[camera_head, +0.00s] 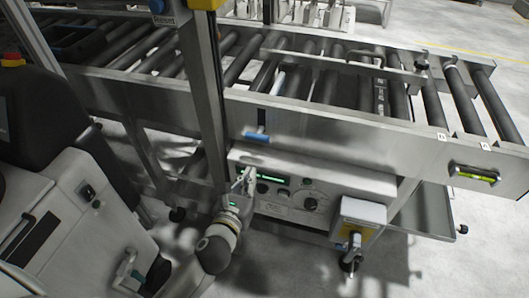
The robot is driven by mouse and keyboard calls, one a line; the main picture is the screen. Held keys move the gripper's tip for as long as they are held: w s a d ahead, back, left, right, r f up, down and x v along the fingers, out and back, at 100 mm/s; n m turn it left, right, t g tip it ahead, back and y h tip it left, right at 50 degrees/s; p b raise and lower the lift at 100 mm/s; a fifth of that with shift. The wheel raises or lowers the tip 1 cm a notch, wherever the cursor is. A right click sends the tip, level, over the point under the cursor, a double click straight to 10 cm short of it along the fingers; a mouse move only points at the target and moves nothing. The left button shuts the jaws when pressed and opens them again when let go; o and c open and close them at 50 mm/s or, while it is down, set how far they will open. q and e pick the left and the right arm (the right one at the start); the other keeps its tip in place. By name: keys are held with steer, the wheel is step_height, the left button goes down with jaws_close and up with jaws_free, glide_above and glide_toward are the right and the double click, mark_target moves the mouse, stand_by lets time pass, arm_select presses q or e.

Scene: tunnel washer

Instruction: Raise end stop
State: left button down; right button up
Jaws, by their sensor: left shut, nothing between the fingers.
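A blue handle (257,137) sticks out at the lower end of a dark vertical slot in the side rail of the roller conveyor. A metal crossbar with a looped rod (378,54) lies over the rollers farther right; I cannot tell whether it or a part linked to the blue handle is the end stop. My left gripper (243,180) is below and slightly left of the blue handle, apart from it, in front of the control panel. It is shut and empty. My right gripper is not in view.
The conveyor's rollers (467,97) run across the back. A control panel (290,195) with a green display and knob sits under the rail. A white and yellow box (359,218) is to its right. A metal post (204,110) stands left of the handle.

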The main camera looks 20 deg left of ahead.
arm_select(q)
steer(key=shift+r+m, duration=0.3)
steer(key=shift+r, duration=0.35)
steer(key=shift+w, duration=0.1)
steer(key=w, duration=0.3)
steer(key=w+f, duration=0.1)
steer(key=w, duration=0.5)
steer(key=shift+w+d+f, duration=0.25)
steer(key=shift+w, duration=0.1)
step_height(320, 180, up, 6)
steer(key=p, duration=0.7)
steer(key=shift+r, duration=0.2)
